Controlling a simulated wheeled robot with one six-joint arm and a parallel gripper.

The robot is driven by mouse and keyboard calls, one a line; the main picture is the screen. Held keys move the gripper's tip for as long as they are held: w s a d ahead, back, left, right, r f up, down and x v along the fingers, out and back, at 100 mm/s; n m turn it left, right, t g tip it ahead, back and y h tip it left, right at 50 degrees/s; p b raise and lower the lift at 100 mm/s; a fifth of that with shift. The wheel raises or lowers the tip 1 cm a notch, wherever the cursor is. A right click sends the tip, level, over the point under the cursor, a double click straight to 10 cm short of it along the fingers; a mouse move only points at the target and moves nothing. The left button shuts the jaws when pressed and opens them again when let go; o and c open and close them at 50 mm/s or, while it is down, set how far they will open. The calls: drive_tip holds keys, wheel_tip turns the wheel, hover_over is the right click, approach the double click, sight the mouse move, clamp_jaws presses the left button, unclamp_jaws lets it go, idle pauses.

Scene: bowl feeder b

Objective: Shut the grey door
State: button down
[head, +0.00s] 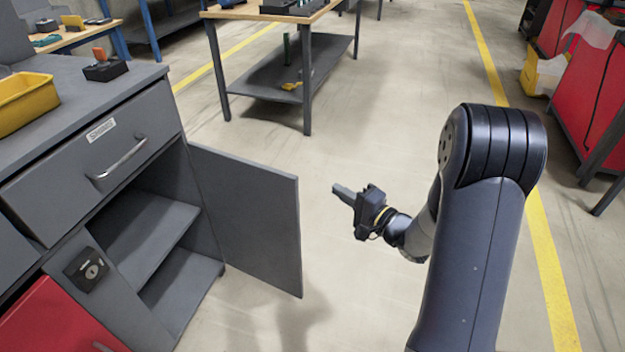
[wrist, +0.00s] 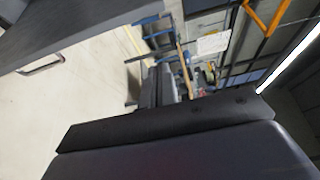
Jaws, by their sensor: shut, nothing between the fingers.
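The grey door (head: 250,220) of the grey cabinet (head: 165,130) stands wide open in the head view, swung out to the right from its hinge side. The cabinet's shelves (head: 150,235) show through the opening. My gripper (head: 338,190) is shut and empty. It is to the right of the door's free edge, apart from it, with open floor between them. In the wrist view the gripper's dark body (wrist: 170,135) fills the lower part. A grey panel (wrist: 80,28) crosses the upper left there; I cannot tell for sure whether it is the door.
A drawer with a handle (head: 122,158) is above the opening, and a red door (head: 55,320) is at lower left. A yellow bin (head: 25,103) stands on the cabinet top. A workbench (head: 275,12) stands behind. The floor around the gripper is clear.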

drive_tip(key=w+a+b, duration=0.3)
drive_tip(key=a+b, duration=0.1)
drive_tip(key=a, duration=0.4)
drive_tip(key=shift+w+a, duration=0.25)
